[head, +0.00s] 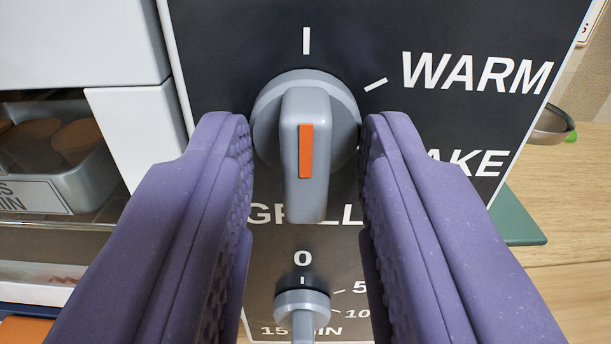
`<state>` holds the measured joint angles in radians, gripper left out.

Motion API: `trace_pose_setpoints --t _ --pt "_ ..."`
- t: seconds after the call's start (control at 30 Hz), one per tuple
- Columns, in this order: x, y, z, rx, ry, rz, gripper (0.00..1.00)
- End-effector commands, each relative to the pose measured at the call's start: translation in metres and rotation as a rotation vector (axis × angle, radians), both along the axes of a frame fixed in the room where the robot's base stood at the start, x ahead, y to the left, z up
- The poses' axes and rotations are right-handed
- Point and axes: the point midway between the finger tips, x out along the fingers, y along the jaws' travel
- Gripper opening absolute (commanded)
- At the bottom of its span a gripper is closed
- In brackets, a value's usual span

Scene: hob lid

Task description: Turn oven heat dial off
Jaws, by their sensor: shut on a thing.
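The oven heat dial (268,115) is a round grey knob with a raised bar and an orange stripe, on a dark panel (230,35). The bar stands upright in the picture, in line with a white tick above it; its lower end lies over the word GRILL. I cannot tell which end is the pointer. WARM and a partly covered word ending in AKE are to the right. No off label is visible. My gripper (307,140) has purple padded fingers, shut on the dial, one at each side.
A smaller grey timer dial (302,304) marked 0, 5, 10 and 15 MIN sits below. At left, a metal tin (80,180) with brown round things stands in an opening. A wooden worktop (570,280), green board (520,222) and pan (552,126) are at right.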

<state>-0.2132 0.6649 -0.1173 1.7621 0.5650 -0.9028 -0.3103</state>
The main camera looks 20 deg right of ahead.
Motion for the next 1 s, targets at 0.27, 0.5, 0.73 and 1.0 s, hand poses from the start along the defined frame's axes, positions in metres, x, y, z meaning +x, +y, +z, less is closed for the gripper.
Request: trace_pose_setpoints --t 0.27,0.5,0.73,1.0 --pt "0.0 0.0 0.0 0.0 0.001 0.0 0.38" --pt "-0.011 0.004 0.001 0.0 0.001 0.001 0.38" --pt "-0.052 0.018 0.001 0.001 0.002 0.002 0.38" --pt "-0.074 0.025 -0.001 -0.001 0.001 0.001 0.38"
